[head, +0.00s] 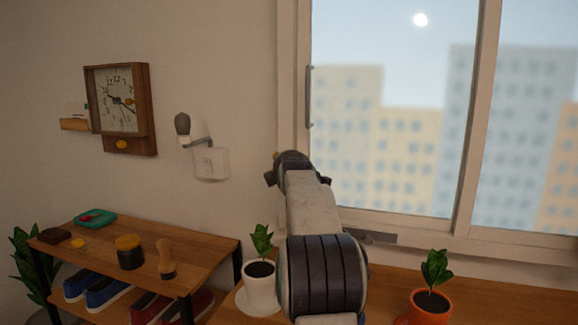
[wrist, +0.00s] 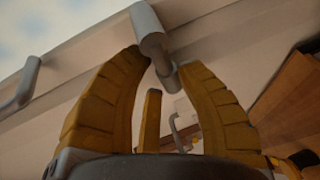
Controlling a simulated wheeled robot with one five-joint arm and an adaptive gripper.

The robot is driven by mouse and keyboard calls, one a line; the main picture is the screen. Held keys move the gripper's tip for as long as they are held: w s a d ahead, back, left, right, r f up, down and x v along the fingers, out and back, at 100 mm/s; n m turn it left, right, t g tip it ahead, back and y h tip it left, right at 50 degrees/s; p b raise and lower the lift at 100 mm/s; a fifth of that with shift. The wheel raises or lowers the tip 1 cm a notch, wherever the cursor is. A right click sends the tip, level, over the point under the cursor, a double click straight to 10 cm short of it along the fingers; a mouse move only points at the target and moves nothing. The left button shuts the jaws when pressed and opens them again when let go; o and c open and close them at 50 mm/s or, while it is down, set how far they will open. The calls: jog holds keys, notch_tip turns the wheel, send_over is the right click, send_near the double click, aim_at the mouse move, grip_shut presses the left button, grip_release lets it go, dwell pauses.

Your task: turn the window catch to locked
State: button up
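A light grey catch (wrist: 150,32), with a thick lever and a round stub, shows at the top middle of the wrist view on the window's frame. My gripper (wrist: 166,64) has its yellow fingers apart, one on each side of the catch's lower stub. I cannot tell whether either finger touches it. In the head view my arm and gripper (head: 296,166) reach up to the lower left corner of the window (head: 400,150). The catch is hidden there behind my gripper, and the fingers hardly show.
A slim grey pull handle (head: 310,97) stands on the window's left side; it also shows in the wrist view (wrist: 22,84). Below are a white-potted plant (head: 260,284) and an orange-potted plant (head: 431,305). A wall lamp (head: 184,125) and wooden shelf (head: 200,243) are left.

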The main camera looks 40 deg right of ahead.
jog(key=o, duration=0.5)
jog(key=shift+c, duration=0.2)
jog(key=v, duration=1.2)
dwell(0.4)
